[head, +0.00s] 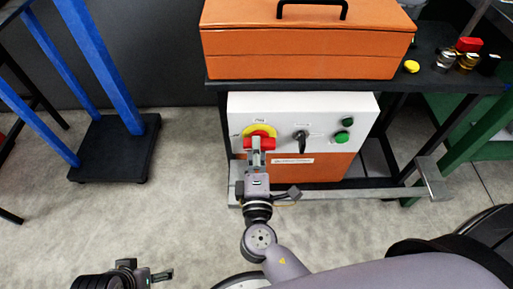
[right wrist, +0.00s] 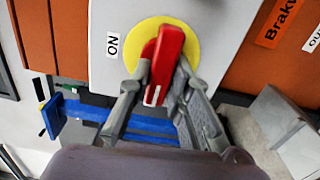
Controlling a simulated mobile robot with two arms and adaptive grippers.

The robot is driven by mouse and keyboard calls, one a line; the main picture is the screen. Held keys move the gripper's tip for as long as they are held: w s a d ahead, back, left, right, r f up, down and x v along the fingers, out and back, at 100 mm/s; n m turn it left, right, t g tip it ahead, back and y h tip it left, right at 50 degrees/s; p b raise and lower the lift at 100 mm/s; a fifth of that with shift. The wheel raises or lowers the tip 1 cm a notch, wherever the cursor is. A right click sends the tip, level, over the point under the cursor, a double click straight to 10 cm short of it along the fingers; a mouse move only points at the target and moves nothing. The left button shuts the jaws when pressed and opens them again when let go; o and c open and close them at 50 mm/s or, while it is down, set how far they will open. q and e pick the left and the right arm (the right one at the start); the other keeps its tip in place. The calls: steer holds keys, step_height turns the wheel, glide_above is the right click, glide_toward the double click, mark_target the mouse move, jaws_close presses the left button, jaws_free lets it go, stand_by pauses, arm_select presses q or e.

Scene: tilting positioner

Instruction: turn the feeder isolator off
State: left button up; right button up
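The feeder isolator is a red handle (head: 262,143) on a yellow disc (head: 259,130), at the left of the white panel front. In the right wrist view, the red handle (right wrist: 167,55) stands on the yellow disc (right wrist: 138,40), with an ON label (right wrist: 113,44) to the left. The handle lies crosswise to the direction of that label. My right gripper (head: 257,158) is at the handle. Its fingers (right wrist: 163,80) close in on both sides of the handle. My left gripper (head: 165,275) is low at the left, away from the panel; its finger opening is unclear.
The panel also has a black selector (head: 301,138) and green buttons (head: 342,137). An orange case (head: 306,45) sits on the bench above. A grey bar (head: 345,194) runs in front below. A blue-legged stand (head: 103,70) is at the left; the floor between is clear.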

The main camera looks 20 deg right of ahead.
steer(key=o, duration=0.4)
steer(key=shift+o, duration=0.2)
steer(key=v, duration=1.2)
